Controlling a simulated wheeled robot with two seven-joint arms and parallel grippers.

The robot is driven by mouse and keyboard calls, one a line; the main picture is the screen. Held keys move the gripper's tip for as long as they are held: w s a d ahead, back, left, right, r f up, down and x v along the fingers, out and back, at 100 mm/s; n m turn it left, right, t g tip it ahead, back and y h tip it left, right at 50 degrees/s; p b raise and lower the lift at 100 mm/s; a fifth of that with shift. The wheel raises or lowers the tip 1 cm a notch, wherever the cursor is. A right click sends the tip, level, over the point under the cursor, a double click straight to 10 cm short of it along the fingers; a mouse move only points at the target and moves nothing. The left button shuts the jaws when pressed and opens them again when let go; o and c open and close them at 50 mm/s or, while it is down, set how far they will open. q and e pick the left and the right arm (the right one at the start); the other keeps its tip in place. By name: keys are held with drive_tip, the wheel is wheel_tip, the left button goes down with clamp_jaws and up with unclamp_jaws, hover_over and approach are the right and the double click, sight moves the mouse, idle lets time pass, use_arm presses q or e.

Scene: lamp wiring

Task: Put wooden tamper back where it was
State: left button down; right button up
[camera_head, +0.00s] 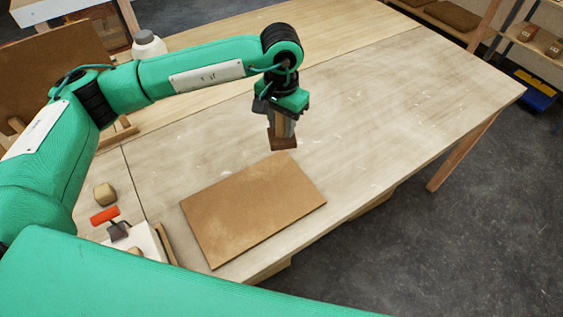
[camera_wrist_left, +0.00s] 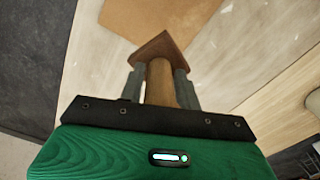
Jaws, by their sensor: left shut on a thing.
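My left gripper (camera_head: 283,120) is shut on the wooden tamper (camera_head: 284,141), which has a round handle and a darker brown block at its lower end. The tamper hangs upright near the far corner of the brown board; I cannot tell whether it touches the surface. In the left wrist view the tamper (camera_wrist_left: 158,75) sits between the two fingers of my left gripper (camera_wrist_left: 160,85), its block pointing toward the board. My right gripper is not in view; a green arm part crosses the bottom of the head view.
The flat brown board (camera_head: 250,208) lies on the light wooden table (camera_head: 380,105). At the left are a small wooden block (camera_head: 105,194), a red-handled tool (camera_head: 106,216) and a white box (camera_head: 150,243). A white bottle (camera_head: 147,44) stands behind my left arm. The table's right side is clear.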

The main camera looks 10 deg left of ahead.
use_arm(q)
wheel_tip(320, 180, down, 15)
drive_tip(key=p, duration=0.5)
drive_tip(key=shift+f, duration=0.3)
drive_tip(key=c, duration=1)
unclamp_jaws()
drive_tip(key=shift+c, duration=0.2)
drive_tip(key=shift+o, duration=0.2)
